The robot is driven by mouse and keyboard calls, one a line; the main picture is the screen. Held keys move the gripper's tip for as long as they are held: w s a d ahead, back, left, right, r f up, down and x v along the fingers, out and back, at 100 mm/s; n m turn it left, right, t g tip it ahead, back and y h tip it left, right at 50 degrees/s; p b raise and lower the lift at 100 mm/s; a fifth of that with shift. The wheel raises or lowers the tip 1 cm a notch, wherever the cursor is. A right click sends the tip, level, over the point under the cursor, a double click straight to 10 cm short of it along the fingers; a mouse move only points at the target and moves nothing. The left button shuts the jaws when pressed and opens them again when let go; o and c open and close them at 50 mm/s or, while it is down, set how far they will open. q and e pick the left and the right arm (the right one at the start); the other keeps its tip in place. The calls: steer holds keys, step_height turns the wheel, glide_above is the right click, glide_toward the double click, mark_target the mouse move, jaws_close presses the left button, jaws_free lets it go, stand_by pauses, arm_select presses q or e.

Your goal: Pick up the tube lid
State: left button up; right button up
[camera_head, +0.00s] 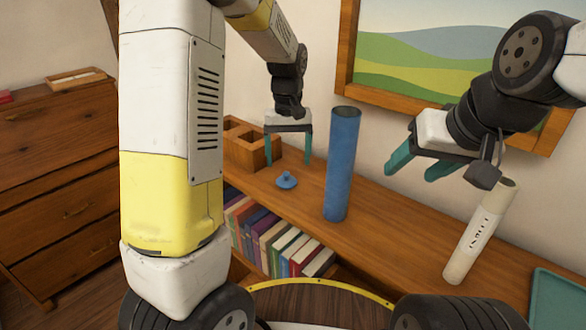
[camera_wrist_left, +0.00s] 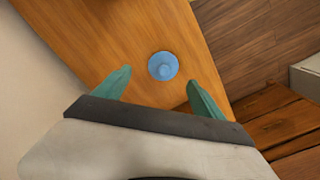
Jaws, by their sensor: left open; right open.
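The tube lid (camera_head: 287,180) is a small blue disc with a knob on top, lying on the wooden shelf top. It also shows in the left wrist view (camera_wrist_left: 163,66), beyond and between the fingertips. My left gripper (camera_head: 288,162) is open and empty, pointing down above the lid; its fingers show in the left wrist view (camera_wrist_left: 158,82). A blue tube (camera_head: 342,165) stands upright to the right of the lid. My right gripper (camera_head: 408,176) is open and empty, in the air between the blue tube and a white tube (camera_head: 478,232).
A wooden box with compartments (camera_head: 250,146) stands behind the lid. Books (camera_head: 275,242) fill the shelf below. A teal tray (camera_head: 557,298) lies at the right. A framed picture (camera_head: 450,50) hangs on the wall. A drawer chest (camera_head: 60,180) stands at the left.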

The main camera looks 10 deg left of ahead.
mark_target(286, 172)
arm_select(q)
steer(key=f, duration=0.5)
steer(key=shift+s+a+f, duration=0.1)
steer(key=shift+a+f, duration=0.2)
steer(key=shift+f, duration=0.05)
steer(key=c, duration=1.4)
